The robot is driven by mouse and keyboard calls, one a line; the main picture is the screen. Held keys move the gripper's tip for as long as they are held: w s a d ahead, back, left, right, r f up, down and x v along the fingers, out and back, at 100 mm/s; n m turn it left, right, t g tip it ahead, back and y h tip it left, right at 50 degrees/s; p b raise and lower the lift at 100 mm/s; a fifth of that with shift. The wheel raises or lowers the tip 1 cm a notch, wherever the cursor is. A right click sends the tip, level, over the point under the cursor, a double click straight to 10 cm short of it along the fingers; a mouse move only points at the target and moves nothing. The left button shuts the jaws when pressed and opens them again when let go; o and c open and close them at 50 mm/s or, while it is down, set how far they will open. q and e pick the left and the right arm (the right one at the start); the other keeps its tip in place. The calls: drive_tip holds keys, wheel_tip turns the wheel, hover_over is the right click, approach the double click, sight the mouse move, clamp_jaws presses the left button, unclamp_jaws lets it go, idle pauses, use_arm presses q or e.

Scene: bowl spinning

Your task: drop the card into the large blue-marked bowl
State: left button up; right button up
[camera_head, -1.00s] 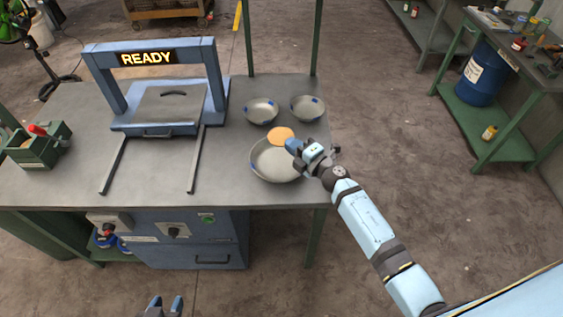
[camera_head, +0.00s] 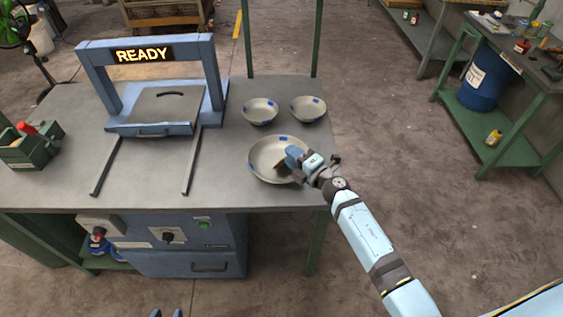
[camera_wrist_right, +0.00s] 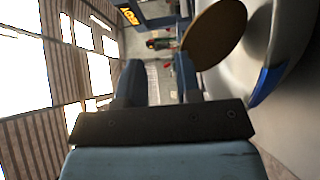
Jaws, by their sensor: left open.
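The large bowl (camera_head: 262,150), grey with blue rim marks, stands near the table's right front edge. My right gripper (camera_head: 286,160) is over its right side, fingers pointing in. The card, a round orange-brown disc, shows as a dark sliver (camera_head: 280,166) by the fingertips, inside the bowl's outline. In the right wrist view the card (camera_wrist_right: 216,34) is beside one finger, outside the gap between the fingers (camera_wrist_right: 160,85), which looks open. Whether the card touches the bowl is unclear. My left gripper (camera_head: 167,313) is open at the bottom edge, only its fingertips showing.
Two smaller blue-marked bowls stand behind the large one, left (camera_head: 260,111) and right (camera_head: 308,109). A blue press frame with a READY sign (camera_head: 142,55) stands left, two rails reaching forward. A green toolbox (camera_head: 30,146) is at the far left. The table between is clear.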

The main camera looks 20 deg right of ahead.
drive_tip(key=b+v, duration=0.1)
drive_tip(key=v, duration=1.2)
drive_tip(key=shift+s+d, duration=0.2)
drive_tip(key=shift+s, duration=0.15)
drive_tip(key=s+a+f+m+g+h+p, duration=0.1)
drive_tip(key=s+a+m+g+h+p, duration=0.1)
drive_tip(key=s+m, duration=0.7)
drive_tip(key=s+a+f+m+g+h+p, duration=0.1)
drive_tip(key=s+a+m+g+h+p, duration=0.1)
drive_tip(key=s+a+m+p, duration=0.3)
drive_tip(key=s+m+g+p, duration=0.1)
drive_tip(key=s+m, duration=0.3)
drive_tip(key=m, duration=0.2)
drive_tip(key=shift+a+f, duration=0.25)
drive_tip(key=shift+a, duration=0.05)
